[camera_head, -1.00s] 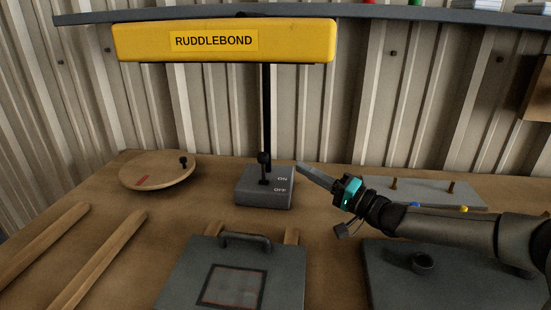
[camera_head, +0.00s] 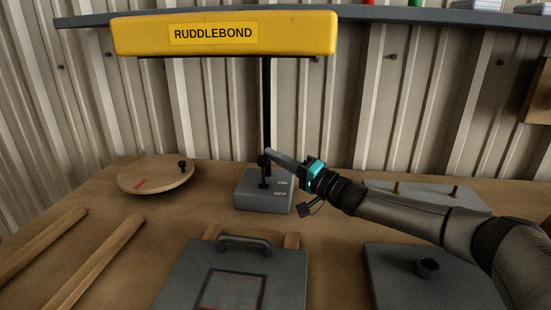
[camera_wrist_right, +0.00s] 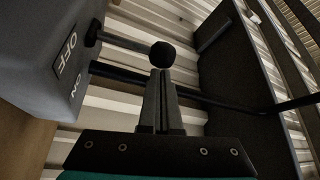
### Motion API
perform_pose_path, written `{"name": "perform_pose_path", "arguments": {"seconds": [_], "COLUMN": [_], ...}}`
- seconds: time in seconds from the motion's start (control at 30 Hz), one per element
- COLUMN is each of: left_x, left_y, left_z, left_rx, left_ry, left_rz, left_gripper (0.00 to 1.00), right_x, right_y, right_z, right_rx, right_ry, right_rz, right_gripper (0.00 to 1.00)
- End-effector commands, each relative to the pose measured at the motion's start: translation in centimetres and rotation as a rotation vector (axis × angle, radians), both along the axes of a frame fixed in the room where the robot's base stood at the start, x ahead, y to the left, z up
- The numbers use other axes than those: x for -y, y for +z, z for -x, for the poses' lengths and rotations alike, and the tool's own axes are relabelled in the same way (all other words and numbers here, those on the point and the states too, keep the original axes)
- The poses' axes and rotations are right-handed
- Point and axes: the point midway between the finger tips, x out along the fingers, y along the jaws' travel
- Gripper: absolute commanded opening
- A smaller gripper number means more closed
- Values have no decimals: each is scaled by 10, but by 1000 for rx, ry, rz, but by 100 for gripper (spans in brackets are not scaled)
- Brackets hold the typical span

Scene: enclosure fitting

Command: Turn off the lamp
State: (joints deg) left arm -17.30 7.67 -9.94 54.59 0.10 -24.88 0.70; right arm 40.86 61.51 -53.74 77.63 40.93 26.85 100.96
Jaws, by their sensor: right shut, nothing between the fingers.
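The lamp has a yellow head (camera_head: 225,37) marked RUDDLEBOND, on a dark post (camera_head: 267,105) above a grey base (camera_head: 262,201) marked ON and OFF. A dark lever with a ball knob (camera_head: 264,160) stands up from the base. The knob also shows in the right wrist view (camera_wrist_right: 162,54), just beyond the fingertips. My right gripper (camera_head: 270,153) is shut and empty, with its tips at the knob. I cannot tell whether they touch it. In the right wrist view the closed fingers (camera_wrist_right: 160,76) point at the knob. My left gripper is not in view.
A grey panel with a handle (camera_head: 240,265) lies in front of the lamp base. A round wooden disc (camera_head: 150,178) lies to the left, near wooden bars (camera_head: 95,262). A grey plate (camera_head: 385,280) lies at the right, under my right arm. A corrugated wall stands behind.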

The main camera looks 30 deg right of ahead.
Motion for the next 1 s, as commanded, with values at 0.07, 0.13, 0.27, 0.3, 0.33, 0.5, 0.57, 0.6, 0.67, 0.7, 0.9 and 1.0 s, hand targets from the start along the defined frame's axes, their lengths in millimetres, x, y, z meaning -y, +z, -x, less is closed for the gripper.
{"name": "perform_pose_path", "arguments": {"seconds": [0.07,0.13,0.27,0.3,0.33,0.5,0.57,0.6,0.67,0.7,0.9,1.0], "left_x": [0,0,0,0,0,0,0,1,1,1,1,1], "left_y": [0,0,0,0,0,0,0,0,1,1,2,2], "left_z": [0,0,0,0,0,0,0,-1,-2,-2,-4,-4], "left_rx": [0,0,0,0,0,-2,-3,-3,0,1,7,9], "left_ry": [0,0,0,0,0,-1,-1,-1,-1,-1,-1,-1], "left_rz": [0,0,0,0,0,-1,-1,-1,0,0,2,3], "left_gripper": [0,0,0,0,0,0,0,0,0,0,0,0], "right_x": [0,0,0,0,0,-1,-2,-2,-2,-2,-3,-3], "right_y": [0,0,0,0,0,0,1,1,1,1,1,1], "right_z": [0,0,0,0,0,1,1,2,2,2,3,3], "right_rx": [0,0,1,1,3,29,39,43,48,53,73,86], "right_ry": [0,0,0,0,0,1,0,0,1,1,1,0], "right_rz": [0,0,0,1,2,20,28,32,36,39,54,64], "right_gripper": [0,0,0,0,0,0,0,0,0,0,0,0]}}
